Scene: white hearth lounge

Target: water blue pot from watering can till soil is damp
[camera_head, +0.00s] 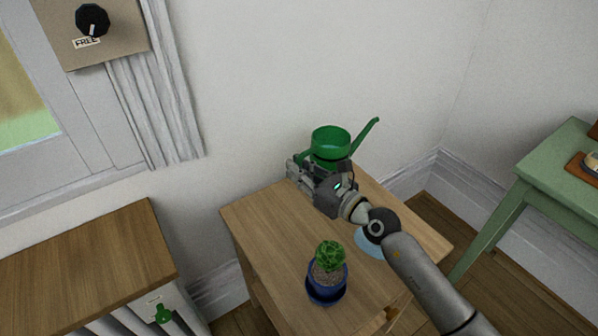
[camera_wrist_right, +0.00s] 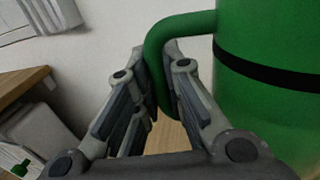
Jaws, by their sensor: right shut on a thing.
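A green watering can (camera_head: 331,141) with an open top is at the back of the wooden table (camera_head: 268,227), its spout pointing up and right. My right gripper (camera_head: 303,172) is at the can, partly hiding its lower body. In the right wrist view my right gripper (camera_wrist_right: 158,105) is shut on the green handle (camera_wrist_right: 152,62), with the can's body and a dark band to the right. I cannot tell whether the can touches the table. The blue pot (camera_head: 327,284) stands upright near the table's front on a blue saucer, holding a green plant (camera_head: 329,255) and brownish soil. My left gripper is not in view.
A wooden-topped cabinet (camera_head: 90,262) stands at the left, with a small green object (camera_head: 162,314) at its front. A green table (camera_head: 560,167) is at the right. A light blue disc (camera_head: 370,244) lies on the wooden table, partly behind my arm.

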